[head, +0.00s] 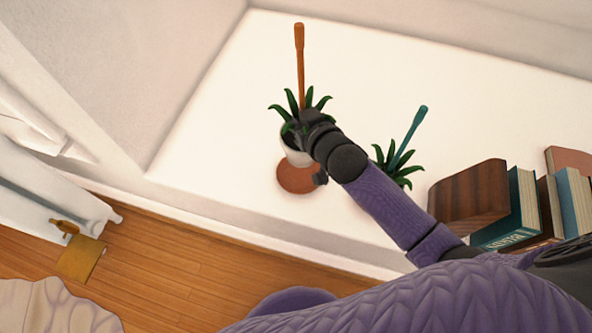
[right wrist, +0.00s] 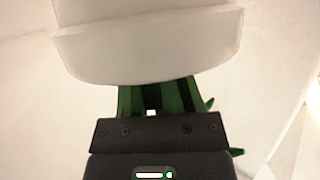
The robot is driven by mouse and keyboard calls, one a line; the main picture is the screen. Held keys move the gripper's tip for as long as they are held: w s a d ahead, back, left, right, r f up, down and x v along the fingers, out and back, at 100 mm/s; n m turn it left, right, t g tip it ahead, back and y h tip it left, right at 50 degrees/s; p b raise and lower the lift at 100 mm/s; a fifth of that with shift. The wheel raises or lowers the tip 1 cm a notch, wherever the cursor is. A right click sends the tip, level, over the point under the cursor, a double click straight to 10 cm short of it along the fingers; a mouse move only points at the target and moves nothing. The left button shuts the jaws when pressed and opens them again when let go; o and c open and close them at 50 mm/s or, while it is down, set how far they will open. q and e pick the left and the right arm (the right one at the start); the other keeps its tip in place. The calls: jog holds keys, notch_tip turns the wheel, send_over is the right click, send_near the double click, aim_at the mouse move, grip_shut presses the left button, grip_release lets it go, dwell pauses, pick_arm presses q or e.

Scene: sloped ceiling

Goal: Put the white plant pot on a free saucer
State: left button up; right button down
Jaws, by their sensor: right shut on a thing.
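The white plant pot (head: 297,157) holds a green leafy plant with an orange stick standing in it. My right gripper (head: 303,130) is shut on the pot near its rim, and the dark wrist covers the pot's right side. A round terracotta saucer (head: 297,180) shows just below the pot, whose base overlaps the saucer's far part in the picture. I cannot tell whether the pot touches it. In the right wrist view the pot (right wrist: 150,45) fills the top, with green leaves (right wrist: 155,98) between it and the gripper body. My left gripper is not in view.
A second plant (head: 393,160) with a teal stick stands to the right, its pot mostly hidden by my right arm. A wooden block (head: 470,197) and several books (head: 515,212) stand farther right. The white ledge (head: 225,150) is clear left of the pot; its front edge drops to wooden floor.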

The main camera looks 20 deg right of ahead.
notch_tip(320, 180, down, 11)
jog(key=b, duration=0.7)
jog(key=shift+a+r, duration=0.15)
jog(key=shift+r, duration=0.35)
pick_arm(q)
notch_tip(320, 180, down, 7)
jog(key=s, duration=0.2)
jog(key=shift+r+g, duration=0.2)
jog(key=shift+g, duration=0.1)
pick_arm(e)
jog(key=shift+f, duration=0.1)
jog(key=c, duration=0.8)
grip_release()
jog(key=o, duration=0.3)
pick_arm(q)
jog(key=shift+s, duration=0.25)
pick_arm(e)
jog(key=shift+o, duration=0.2)
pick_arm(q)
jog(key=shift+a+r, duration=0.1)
